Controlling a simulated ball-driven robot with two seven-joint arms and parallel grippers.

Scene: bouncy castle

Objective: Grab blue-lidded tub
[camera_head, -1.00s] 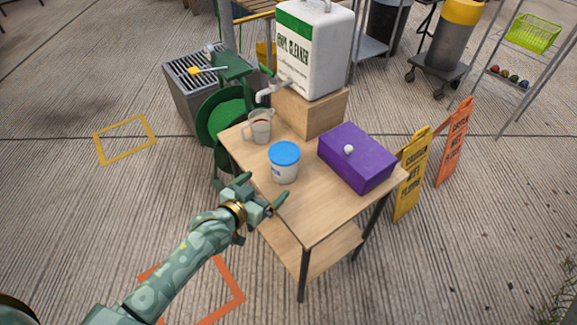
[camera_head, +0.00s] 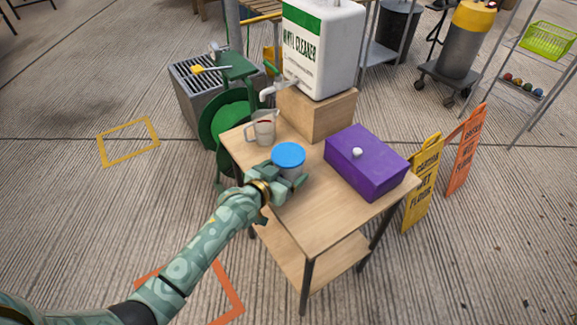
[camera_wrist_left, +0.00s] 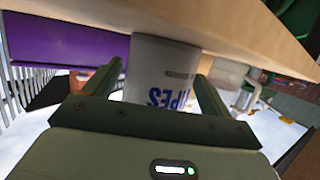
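The blue-lidded tub (camera_head: 288,156), white with a blue lid, stands upright on the wooden table (camera_head: 315,215). In the left wrist view, which is upside down, the white tub (camera_wrist_left: 160,82) with blue lettering lies between the two fingers of my left gripper (camera_wrist_left: 158,72). In the head view my left gripper (camera_head: 280,183) is open around the tub's near side, below the lid. My right gripper is not in view.
A purple box (camera_head: 365,165) with a white knob stands right of the tub. A clear mug (camera_head: 263,132) stands behind left. A white cleaner canister (camera_head: 320,50) sits on a wooden block (camera_head: 320,115) at the back. The table's front is clear. Wet-floor signs (camera_head: 423,185) stand at right.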

